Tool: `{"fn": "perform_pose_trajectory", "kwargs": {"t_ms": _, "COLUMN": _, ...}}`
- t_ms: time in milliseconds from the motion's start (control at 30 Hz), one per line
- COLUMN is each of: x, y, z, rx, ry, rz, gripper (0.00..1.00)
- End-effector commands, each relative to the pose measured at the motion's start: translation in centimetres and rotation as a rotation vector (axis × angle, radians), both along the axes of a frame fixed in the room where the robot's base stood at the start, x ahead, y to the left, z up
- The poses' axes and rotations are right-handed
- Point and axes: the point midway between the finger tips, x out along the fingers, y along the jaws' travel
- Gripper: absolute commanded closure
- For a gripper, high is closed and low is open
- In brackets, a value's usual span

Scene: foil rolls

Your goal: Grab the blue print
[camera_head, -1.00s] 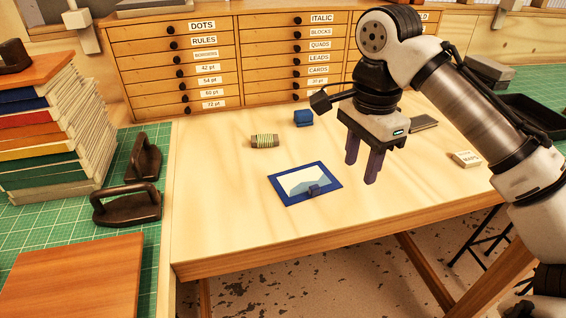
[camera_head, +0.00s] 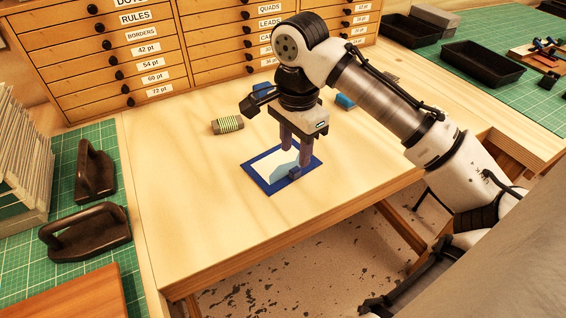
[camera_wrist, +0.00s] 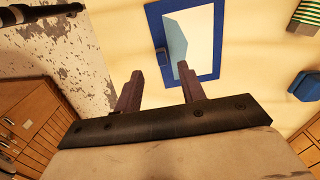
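The blue print (camera_head: 262,158) lies flat on the wooden table. It has a dark blue border around a white and pale blue picture, and it also shows in the wrist view (camera_wrist: 208,40). A small dark blue block-like tab (camera_head: 295,173) stands up at its near edge; the wrist view shows it (camera_wrist: 161,58) just beyond and between my fingertips. My gripper (camera_head: 296,153) points down over the print's right part. I cannot tell the exact height of the fingertips.
A green striped roll (camera_head: 228,125) lies behind the print. A blue block (camera_head: 345,102) sits behind my gripper to the right. A drawer cabinet (camera_head: 155,62) stands at the table's back. Dark handled tools (camera_head: 88,232) rest on the green mat at left. The table's front left is clear.

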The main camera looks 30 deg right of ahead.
Motion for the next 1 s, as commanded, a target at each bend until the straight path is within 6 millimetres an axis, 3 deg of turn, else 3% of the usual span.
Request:
{"fn": "perform_pose_trajectory", "kwargs": {"t_ms": 233, "x": 0.0, "y": -0.2, "z": -1.8, "rx": 0.001, "ry": 0.002, "rz": 0.000, "gripper": 0.60}}
{"fn": "perform_pose_trajectory", "kwargs": {"t_ms": 500, "x": 0.1, "y": -0.4, "z": -5.4, "rx": 0.000, "ry": 0.000, "rz": 0.000, "gripper": 0.60}}
{"fn": "perform_pose_trajectory", "kwargs": {"t_ms": 767, "x": 0.2, "y": -0.4, "z": -6.0, "rx": 0.000, "ry": 0.000, "rz": 0.001, "gripper": 0.60}}
{"fn": "perform_pose_trajectory", "kwargs": {"t_ms": 1000, "x": 0.2, "y": -0.3, "z": -5.9, "rx": 0.000, "ry": 0.000, "rz": 0.001, "gripper": 0.88}}
